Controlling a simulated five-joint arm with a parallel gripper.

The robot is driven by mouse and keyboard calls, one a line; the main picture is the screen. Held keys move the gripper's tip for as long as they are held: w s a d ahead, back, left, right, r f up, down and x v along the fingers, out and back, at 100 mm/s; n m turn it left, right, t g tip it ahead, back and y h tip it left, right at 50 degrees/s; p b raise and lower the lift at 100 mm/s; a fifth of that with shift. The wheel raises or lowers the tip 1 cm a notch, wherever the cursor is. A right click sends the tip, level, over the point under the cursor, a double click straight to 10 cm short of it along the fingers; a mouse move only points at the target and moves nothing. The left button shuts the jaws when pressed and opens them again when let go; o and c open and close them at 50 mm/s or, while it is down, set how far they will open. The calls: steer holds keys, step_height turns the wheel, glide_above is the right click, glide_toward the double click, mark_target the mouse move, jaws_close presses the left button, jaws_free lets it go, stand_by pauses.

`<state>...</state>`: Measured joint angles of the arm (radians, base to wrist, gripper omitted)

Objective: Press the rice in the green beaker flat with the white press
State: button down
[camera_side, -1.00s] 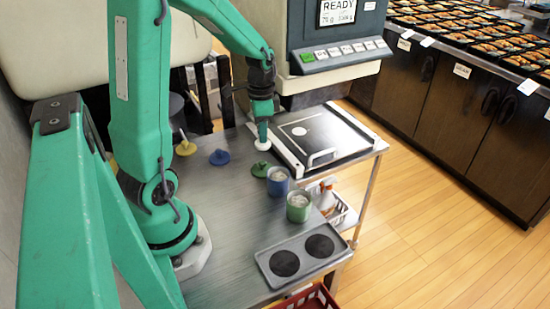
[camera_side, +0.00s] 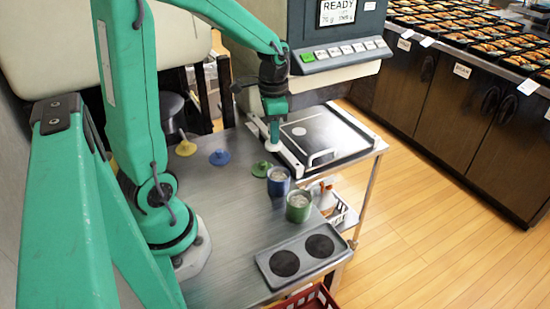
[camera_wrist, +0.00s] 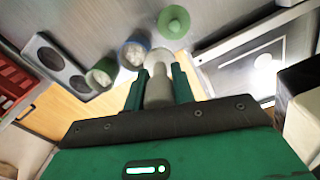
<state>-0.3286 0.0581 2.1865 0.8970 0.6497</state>
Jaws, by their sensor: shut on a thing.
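My gripper (camera_side: 273,130) is shut on the white press (camera_side: 272,147), which hangs upright at the back of the table, beside the scale's left edge. In the wrist view the white press (camera_wrist: 158,92) sits between both fingers. The green beaker (camera_side: 298,212) stands near the table's right edge, in front of the blue beaker (camera_side: 278,187), with pale rice inside. It also shows in the wrist view (camera_wrist: 97,78), to the left of the press and apart from it. The rice surface is too small to judge for flatness.
The green press (camera_side: 261,169), blue press (camera_side: 219,157) and yellow press (camera_side: 186,149) stand in a row on the table. A grey tray with two dark round wells (camera_side: 268,270) lies at the front. The scale (camera_side: 345,150) is at the back right. The left middle table is clear.

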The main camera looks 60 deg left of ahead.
steer(key=c, duration=1.7)
jaws_free()
steer(key=shift+c, duration=0.2)
steer(key=c, duration=0.3)
steer(key=shift+w+d+r, duration=0.1)
steer(key=shift+d, duration=0.4)
steer(key=d+r+m, duration=0.1)
steer(key=d+m, duration=0.2)
steer(key=d, duration=0.4)
steer(key=s+d+r+m, duration=0.1)
steer(key=d+m, duration=0.2)
steer(key=d, duration=0.3)
steer(key=shift+s+d+r, duration=0.15)
steer(key=shift+d+r, duration=0.1)
steer(key=shift+d, duration=0.15)
